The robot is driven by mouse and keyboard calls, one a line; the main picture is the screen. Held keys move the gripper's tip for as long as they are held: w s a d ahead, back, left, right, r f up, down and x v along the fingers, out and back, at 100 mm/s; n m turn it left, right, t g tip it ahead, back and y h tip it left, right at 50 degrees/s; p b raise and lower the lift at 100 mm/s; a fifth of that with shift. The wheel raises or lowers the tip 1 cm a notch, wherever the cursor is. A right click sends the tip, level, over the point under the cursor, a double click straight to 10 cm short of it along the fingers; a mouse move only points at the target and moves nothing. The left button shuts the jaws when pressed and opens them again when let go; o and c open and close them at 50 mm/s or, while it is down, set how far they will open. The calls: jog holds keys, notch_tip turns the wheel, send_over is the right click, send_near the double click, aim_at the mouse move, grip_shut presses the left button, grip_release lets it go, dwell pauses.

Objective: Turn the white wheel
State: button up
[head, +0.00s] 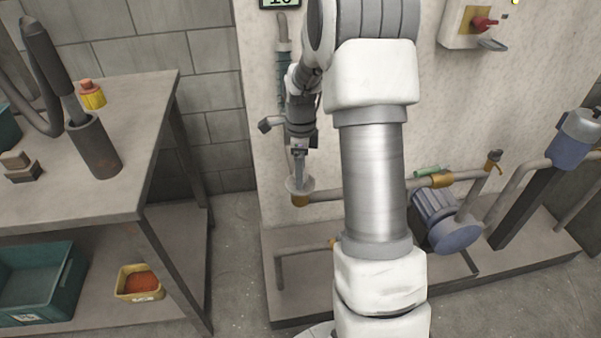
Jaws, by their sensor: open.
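The white wheel (294,186) is small and round, on top of a brass valve fitting (300,200) at the left end of a horizontal pipe. My gripper (299,176) is directly above the wheel in the head view, pointing down, with its fingertips at or very near the wheel's upper side. The fingers are small and overlap the wheel, so I cannot tell whether they touch it. My gripper is open and holds nothing that I can see.
A workbench (130,200) stands at the left with a dark cylinder (94,147) and a yellow container (92,95) on top. The pipe runs right to a blue-grey pump (450,228). A red switch (484,23) is on the wall panel. Floor shows between bench and plinth.

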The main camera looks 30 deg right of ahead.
grip_shut()
dwell(0.5)
jog(key=shift+n, duration=0.3)
